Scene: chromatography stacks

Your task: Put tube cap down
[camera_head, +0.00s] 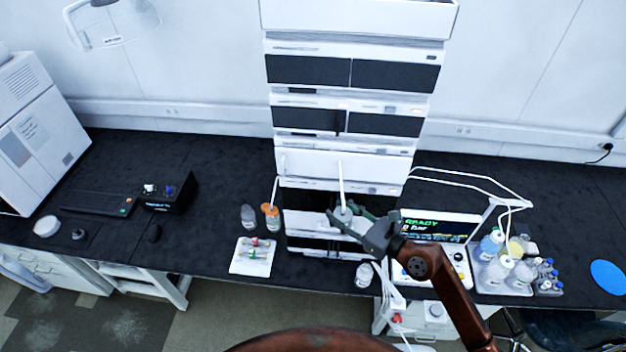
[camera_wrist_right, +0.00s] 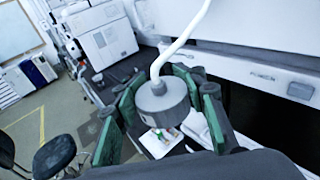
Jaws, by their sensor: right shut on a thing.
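A grey tube cap (camera_wrist_right: 163,100) with a white tube (camera_wrist_right: 184,38) rising from its top sits between the green-padded fingers of my right gripper (camera_wrist_right: 165,105). In the head view my right gripper (camera_head: 350,219) is shut on the cap, in front of the lower part of the chromatography stack (camera_head: 320,165). The white tube also shows there, standing upright above the fingers. The cap appears held in the air, its underside hidden. My left gripper is not in view.
A clear bottle (camera_head: 248,217) and an orange-capped bottle (camera_head: 271,217) stand left of the stack. A white tray (camera_head: 236,268) with small vials lies near the front edge. Another bottle (camera_head: 364,274) stands below my gripper. Several bottles fill a tray (camera_head: 478,284) at right.

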